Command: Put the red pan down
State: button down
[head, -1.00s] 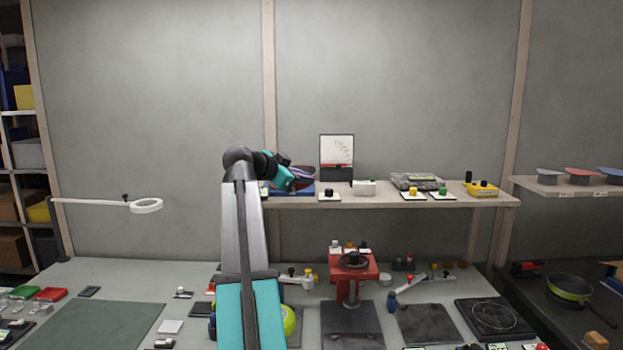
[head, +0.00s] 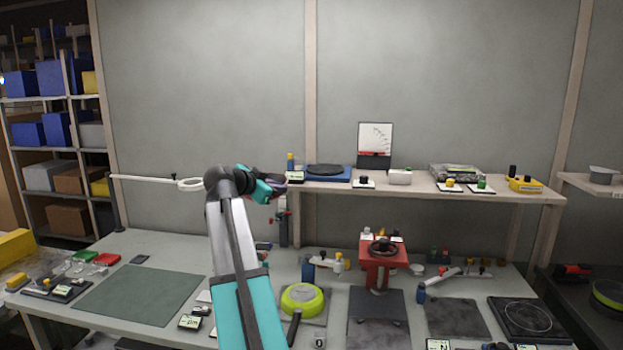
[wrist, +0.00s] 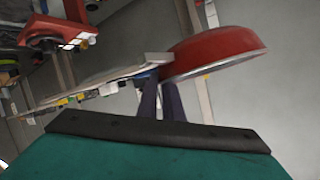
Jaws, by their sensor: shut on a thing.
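The red pan (wrist: 215,55) shows at the upper right of the wrist view, its red outer side facing the camera and its pale rim along the lower edge. My gripper (wrist: 160,88) is shut on the pan; the fingers reach up to its left end, and the exact grip point is hard to make out. In the head view my gripper (head: 280,189) is in the air, just left of the shelf's left end. There the pan is mostly hidden behind the gripper and cannot be told apart clearly.
A blue scale with a dark round plate (head: 325,170) sits at the left end of the shelf (head: 420,191). A lime-green pan (head: 303,298) lies on the bench below, near a red press (head: 383,262). The green mat (head: 140,294) is bare.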

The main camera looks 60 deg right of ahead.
jog(key=w+a+f+n+t+y, duration=0.1)
jog(key=w+a+f+n+t, duration=0.25)
jog(key=w+a, duration=0.5)
jog(key=w+a+f+n+t+y, duration=0.2)
jog(key=w+a+f, duration=0.35)
jog(key=a, duration=0.55)
jog(key=w+a+f+n+t+y, duration=0.1)
jog(key=w+a+f+n+t, duration=0.25)
jog(key=w+a, duration=0.55)
jog(key=w+a+f+n+t+y, duration=0.2)
jog(key=a+n+y, duration=0.2)
jog(key=a, duration=1.2)
jog(key=w+a+f+n+t+y, duration=0.2)
jog(key=a+n+y, duration=0.2)
jog(key=a, duration=1.2)
jog(key=shift+a+n+t+y, duration=0.3)
jog(key=shift+n+y, duration=0.1)
jog(key=shift+y, duration=0.6)
jog(key=shift+f, duration=0.15)
